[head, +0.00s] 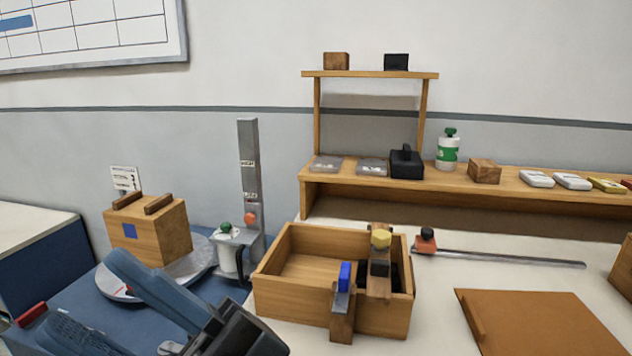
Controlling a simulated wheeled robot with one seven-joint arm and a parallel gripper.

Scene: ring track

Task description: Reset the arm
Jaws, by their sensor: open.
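My arm comes in at the bottom left, with blue links and a dark end. My gripper (238,328) is the black part at the bottom edge, partly cut off by the frame. It is open, and I see nothing held in it. It is left of and nearer than the wooden box (278,290), and appears apart from it. My blue links cover part of the blue surface and the round plate behind them.
A wooden block with handles (150,230) sits on a round grey plate (120,291). A grey post (249,180) stands beside a white cup (228,258). A clamp bar (500,257) and brown board (545,320) lie right. A shelf (330,180) stands behind.

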